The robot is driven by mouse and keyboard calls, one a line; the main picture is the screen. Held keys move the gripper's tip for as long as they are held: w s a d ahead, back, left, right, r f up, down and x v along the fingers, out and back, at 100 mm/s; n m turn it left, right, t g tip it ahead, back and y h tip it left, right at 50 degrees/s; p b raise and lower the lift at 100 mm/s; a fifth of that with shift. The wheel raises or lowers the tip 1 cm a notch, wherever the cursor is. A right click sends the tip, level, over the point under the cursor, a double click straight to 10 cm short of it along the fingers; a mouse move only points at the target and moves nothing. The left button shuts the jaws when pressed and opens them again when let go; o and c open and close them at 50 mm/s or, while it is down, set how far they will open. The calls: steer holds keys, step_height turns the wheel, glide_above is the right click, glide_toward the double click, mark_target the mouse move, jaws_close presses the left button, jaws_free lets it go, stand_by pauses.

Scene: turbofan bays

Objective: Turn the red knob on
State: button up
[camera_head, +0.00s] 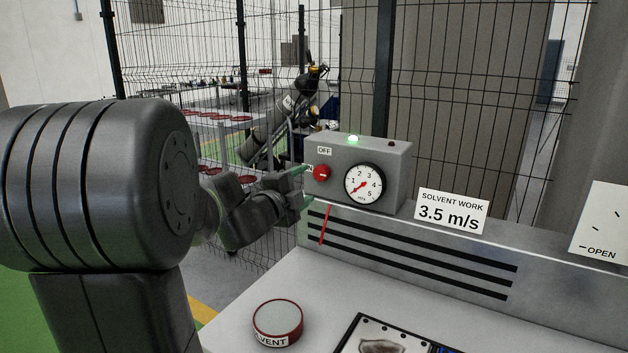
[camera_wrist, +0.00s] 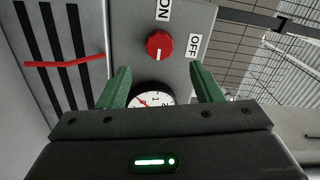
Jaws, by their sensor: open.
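The red knob (camera_head: 321,172) is on the front of a grey control box (camera_head: 395,177), left of a round dial. In the wrist view the knob (camera_wrist: 159,45) lies ahead, roughly centred between my fingers. My gripper (camera_head: 302,187) has green fingers, open and empty, just left of the box in the head view. It also shows in the wrist view (camera_wrist: 160,70), with no visible contact with the knob.
The dial (camera_head: 363,184) has its needle at the low end. A green light (camera_head: 353,139) glows on the box top. A red strip (camera_head: 325,225) hangs at the vents below. A sign (camera_head: 451,211) reads 3.5 m/s. A solvent tin (camera_head: 278,318) stands on the bench.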

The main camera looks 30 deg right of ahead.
mark_target(321, 174)
steer(key=v, duration=0.6)
steer(key=shift+d, duration=0.15)
steer(key=x, duration=1.3)
steer(key=shift+w+d, duration=0.25)
steer(key=shift+d, duration=0.05)
